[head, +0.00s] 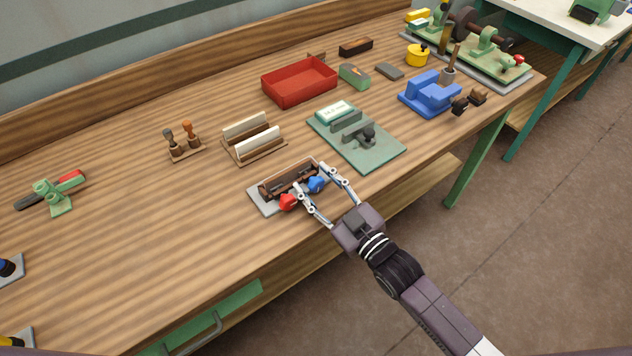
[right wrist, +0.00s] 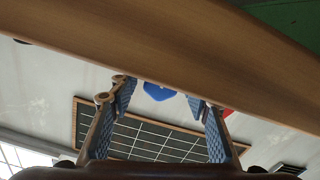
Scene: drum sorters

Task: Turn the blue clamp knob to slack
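The blue clamp knob (head: 316,185) is on the near side of a small dark brown device on a light grey base plate (head: 262,200). A red knob (head: 288,202) sits to its left on the same device. My right gripper (head: 312,180) is open, with its fingers spread to either side of the blue knob. In the right wrist view the blue knob (right wrist: 158,91) shows between the two open fingers (right wrist: 160,100), partly hidden by a wooden edge. Contact with the knob cannot be told. My left gripper is not in view.
The device is near the front edge of the wooden bench (head: 130,240). Behind it are a rack with cream bars (head: 253,138), a green plate with a clamp (head: 372,147), a red tray (head: 299,82) and a blue block (head: 430,93).

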